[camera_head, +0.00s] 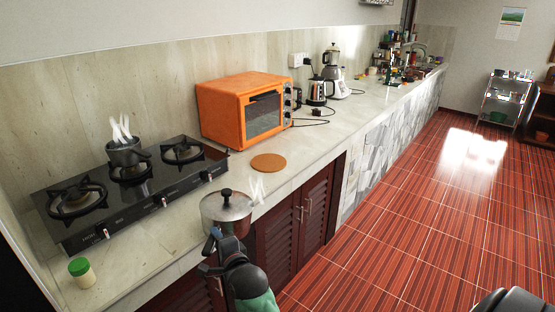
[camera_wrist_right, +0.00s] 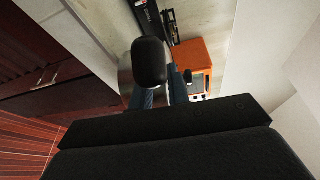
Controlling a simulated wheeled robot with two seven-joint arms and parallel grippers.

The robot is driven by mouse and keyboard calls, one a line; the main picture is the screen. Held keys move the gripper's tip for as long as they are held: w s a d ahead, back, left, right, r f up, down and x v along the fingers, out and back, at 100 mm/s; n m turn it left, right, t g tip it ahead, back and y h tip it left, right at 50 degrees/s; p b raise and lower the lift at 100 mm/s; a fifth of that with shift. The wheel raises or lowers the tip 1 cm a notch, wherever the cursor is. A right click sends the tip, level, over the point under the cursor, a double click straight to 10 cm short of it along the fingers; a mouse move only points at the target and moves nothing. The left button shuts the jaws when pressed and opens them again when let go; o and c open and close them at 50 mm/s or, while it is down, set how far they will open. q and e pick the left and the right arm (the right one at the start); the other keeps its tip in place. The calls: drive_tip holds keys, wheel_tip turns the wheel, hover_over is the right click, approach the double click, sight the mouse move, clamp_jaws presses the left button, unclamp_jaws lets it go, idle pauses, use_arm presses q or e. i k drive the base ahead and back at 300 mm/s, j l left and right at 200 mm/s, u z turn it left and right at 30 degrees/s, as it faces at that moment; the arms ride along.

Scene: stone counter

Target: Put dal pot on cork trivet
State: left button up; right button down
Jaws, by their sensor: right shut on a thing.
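A steel pot with a lid and dark knob (camera_head: 226,205), likely the dal pot, is at the counter's front edge. I cannot tell whether its base touches the counter. My right gripper (camera_head: 214,242) is at its near side, shut on a black handle (camera_wrist_right: 149,62) between the blue fingers in the wrist view. Part of the pot's steel side (camera_wrist_right: 125,77) shows behind the handle. The round cork trivet (camera_head: 268,162) lies flat and empty on the counter, beyond the pot and to its right.
A black gas stove (camera_head: 150,200) with a small steaming dark pot (camera_head: 126,152) stands at left. A green-lidded jar (camera_head: 83,273) is at the near left. An orange oven (camera_head: 225,112) stands behind the trivet. The counter between pot and trivet is clear.

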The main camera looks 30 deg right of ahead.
sight(281, 168)
drive_tip(key=i+l, duration=0.1)
drive_tip(key=l, duration=0.6)
drive_tip(key=i+l, duration=0.1)
drive_tip(key=l, duration=0.65)
drive_tip(key=i+l, duration=0.1)
drive_tip(key=l, duration=0.6)
drive_tip(key=i+l, duration=0.1)
drive_tip(key=l, duration=0.65)
drive_tip(key=i+l, duration=0.1)
drive_tip(key=l, duration=0.6)
